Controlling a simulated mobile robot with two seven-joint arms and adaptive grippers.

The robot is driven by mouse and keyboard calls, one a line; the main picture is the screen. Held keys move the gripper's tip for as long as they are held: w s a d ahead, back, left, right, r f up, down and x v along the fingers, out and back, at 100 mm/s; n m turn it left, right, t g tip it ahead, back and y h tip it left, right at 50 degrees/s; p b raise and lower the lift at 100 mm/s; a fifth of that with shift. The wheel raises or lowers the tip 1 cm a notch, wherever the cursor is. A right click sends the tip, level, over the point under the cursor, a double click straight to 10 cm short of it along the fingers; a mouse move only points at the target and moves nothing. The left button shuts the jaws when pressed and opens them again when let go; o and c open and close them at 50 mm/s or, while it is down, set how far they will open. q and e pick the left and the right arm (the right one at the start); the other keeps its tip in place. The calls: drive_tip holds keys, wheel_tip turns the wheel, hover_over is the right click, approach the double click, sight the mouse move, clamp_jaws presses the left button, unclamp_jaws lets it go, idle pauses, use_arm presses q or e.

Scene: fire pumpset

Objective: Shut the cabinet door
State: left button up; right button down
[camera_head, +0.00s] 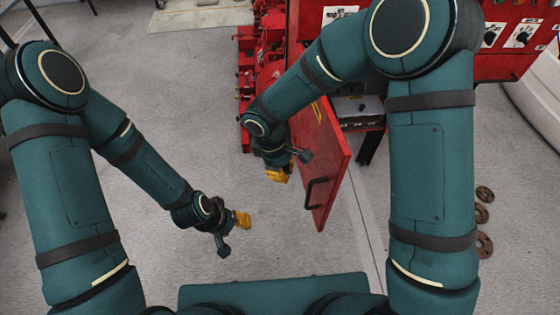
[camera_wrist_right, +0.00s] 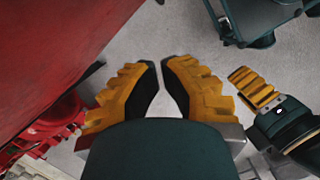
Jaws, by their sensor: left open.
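The red cabinet door (camera_head: 326,165) stands open in the head view, swung out toward me from the red cabinet. A black bar handle (camera_head: 314,191) is on its near end. My right gripper (camera_head: 279,174) is just left of the door, with yellow fingers pointing down. In the right wrist view, its fingers (camera_wrist_right: 162,72) have a narrow empty gap between them. The door's red surface (camera_wrist_right: 60,50) fills the left of that view; I see no clear contact. My left gripper (camera_head: 243,219) is open and empty, lower left of the door, and shows in the wrist view (camera_wrist_right: 255,90).
Red pump machinery (camera_head: 262,65) stands behind my right forearm. A red control panel (camera_head: 520,38) with dials is at upper right. Several round brown discs (camera_head: 484,215) lie on the floor at right.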

use_arm(q)
drive_tip(key=shift+w+f+b, duration=0.15)
drive_tip(key=shift+f+b, duration=0.2)
drive_tip(key=shift+f, duration=0.15)
use_arm(e)
drive_tip(key=d, duration=0.1)
drive_tip(key=s+d+f, duration=0.2)
drive_tip(key=d, duration=0.1)
drive_tip(key=shift+f, duration=0.1)
drive_tip(key=shift+d, duration=0.15)
